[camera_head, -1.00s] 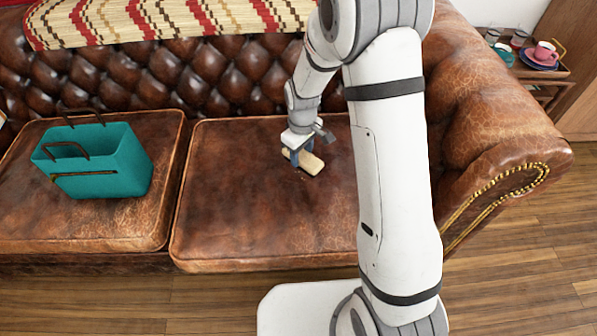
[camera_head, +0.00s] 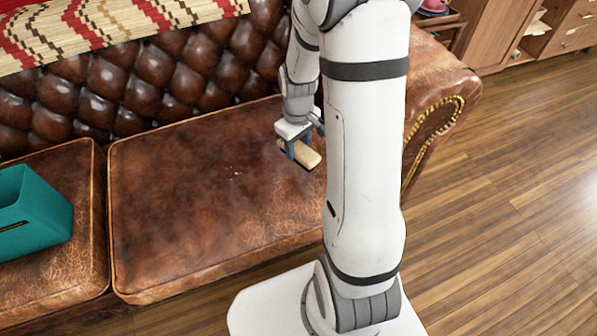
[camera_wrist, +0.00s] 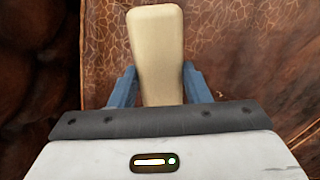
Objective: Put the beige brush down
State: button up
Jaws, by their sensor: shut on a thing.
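The beige brush (camera_head: 306,155) is in my gripper (camera_head: 297,152), near the right end of the brown leather sofa. My gripper is shut on it. In the wrist view the brush (camera_wrist: 156,45) points away between the two blue fingers (camera_wrist: 160,88), with leather behind it. The head view does not clearly show whether the brush touches the seat or hangs just above it. My arm hides part of the seat's right side.
The right sofa cushion (camera_head: 190,200) is bare. A teal bag (camera_head: 35,215) stands on the left cushion. A patterned blanket (camera_head: 100,30) lies over the backrest. The sofa's rolled armrest (camera_head: 440,90) is at the right, with open wooden floor (camera_head: 500,190) beyond.

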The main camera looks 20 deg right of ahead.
aim_at(297, 147)
notch_tip(297, 147, down, 8)
jog(key=b, duration=0.2)
jog(key=shift+f+b, duration=0.1)
jog(key=shift+b, duration=0.25)
jog(key=shift+f, duration=0.15)
jog(key=o, duration=1.1)
jog(key=shift+o, duration=0.2)
notch_tip(297, 147, up, 11)
jog(key=p, duration=0.4)
jog(key=shift+w+r, duration=0.1)
jog(key=shift+r, duration=0.1)
jog(key=shift+a+r, duration=0.1)
jog(key=shift+r, duration=0.55)
jog(key=s+a+r+m+t, duration=0.1)
jog(key=s+a+r+m, duration=0.3)
jog(key=s+r, duration=0.7)
jog(key=s+a, duration=0.2)
jog(key=s, duration=0.1)
jog(key=shift+s+a, duration=0.25)
jog(key=shift+a, duration=0.05)
